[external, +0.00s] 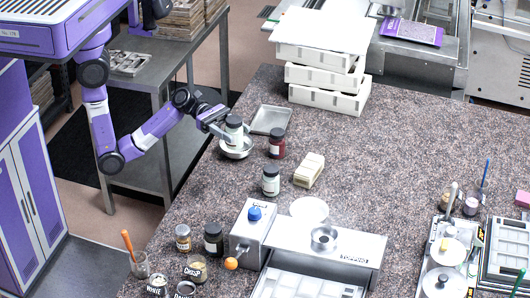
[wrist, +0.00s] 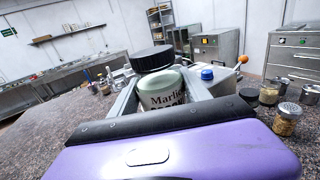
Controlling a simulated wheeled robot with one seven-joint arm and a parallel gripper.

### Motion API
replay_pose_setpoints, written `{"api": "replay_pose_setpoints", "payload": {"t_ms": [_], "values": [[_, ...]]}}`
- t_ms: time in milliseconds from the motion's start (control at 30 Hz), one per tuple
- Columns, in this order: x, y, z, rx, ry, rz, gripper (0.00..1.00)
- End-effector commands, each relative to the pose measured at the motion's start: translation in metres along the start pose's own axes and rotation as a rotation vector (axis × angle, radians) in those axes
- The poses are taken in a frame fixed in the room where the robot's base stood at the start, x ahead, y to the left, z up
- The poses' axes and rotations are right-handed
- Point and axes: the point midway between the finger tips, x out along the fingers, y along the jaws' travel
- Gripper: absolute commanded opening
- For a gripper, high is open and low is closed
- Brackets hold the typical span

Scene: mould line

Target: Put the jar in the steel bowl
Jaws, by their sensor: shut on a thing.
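The jar (external: 234,131) has a white label and a dark lid. It is held upright between the fingers of my gripper (external: 225,127), which is shut on it. In the wrist view the jar (wrist: 165,88) stands between the two fingers, its black lid uppermost and part of its label readable. The steel bowl (external: 236,152) is on the speckled counter, directly under and around the jar's lower end. I cannot tell whether the jar's base touches the bowl. The bowl does not show in the wrist view.
A shallow metal tray (external: 271,120) lies behind the bowl. A red-brown jar (external: 277,147) stands close to its right, and another white-labelled jar (external: 271,184) is nearer the front. White stacked trays (external: 322,77) stand at the back. The counter's middle right is clear.

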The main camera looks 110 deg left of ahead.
Motion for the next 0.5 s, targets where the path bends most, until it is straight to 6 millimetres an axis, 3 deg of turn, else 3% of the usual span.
{"api": "replay_pose_setpoints", "payload": {"t_ms": [100, 300, 500], "values": [[-0.038, 0.039, 0.008, 0.002, -0.001, 0.168, 0.02], [-0.11, 0.096, 0.029, 0.005, -0.002, 0.476, 0.02], [-0.165, 0.124, 0.054, 0.006, -0.003, 0.704, 0.02]]}}
